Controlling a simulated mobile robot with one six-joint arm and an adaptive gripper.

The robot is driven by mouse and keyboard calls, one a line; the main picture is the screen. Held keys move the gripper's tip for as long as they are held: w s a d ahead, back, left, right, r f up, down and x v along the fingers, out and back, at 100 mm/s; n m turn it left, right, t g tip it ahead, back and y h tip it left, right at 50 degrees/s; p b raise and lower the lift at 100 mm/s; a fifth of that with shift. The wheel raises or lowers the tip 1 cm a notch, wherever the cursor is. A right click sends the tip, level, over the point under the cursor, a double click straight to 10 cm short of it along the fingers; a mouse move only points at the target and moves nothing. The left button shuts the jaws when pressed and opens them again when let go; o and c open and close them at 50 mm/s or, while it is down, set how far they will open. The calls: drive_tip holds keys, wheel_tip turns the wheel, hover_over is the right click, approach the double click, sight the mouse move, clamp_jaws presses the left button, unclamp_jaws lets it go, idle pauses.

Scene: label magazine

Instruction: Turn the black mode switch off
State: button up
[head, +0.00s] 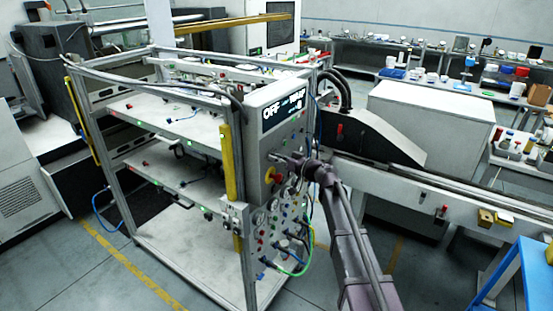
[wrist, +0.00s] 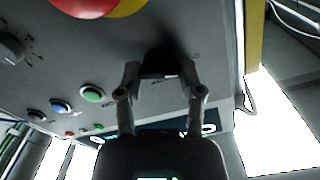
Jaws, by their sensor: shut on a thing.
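The black mode switch (wrist: 160,62) sits on the grey panel in the wrist view, between the two fingertips of my gripper (wrist: 159,70). The fingers are shut on it from both sides. Its pointer direction is hard to make out, as the switch is dark and partly covered. In the head view my gripper (head: 279,158) reaches the front of the grey control box (head: 256,148) and hides the switch. The display (head: 284,108) on top of the box shows "OFF" and a second word to its right.
A red emergency button (wrist: 82,5) on a yellow base is close to the switch. A green button (wrist: 93,94), a blue button (wrist: 59,106) and a dark rotary knob (wrist: 11,48) share the panel. Cables (head: 299,265) hang below the box in the head view.

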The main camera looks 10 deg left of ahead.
drive_tip(key=o, duration=1.1)
drive_tip(key=shift+o, duration=0.2)
drive_tip(key=v, duration=1.2)
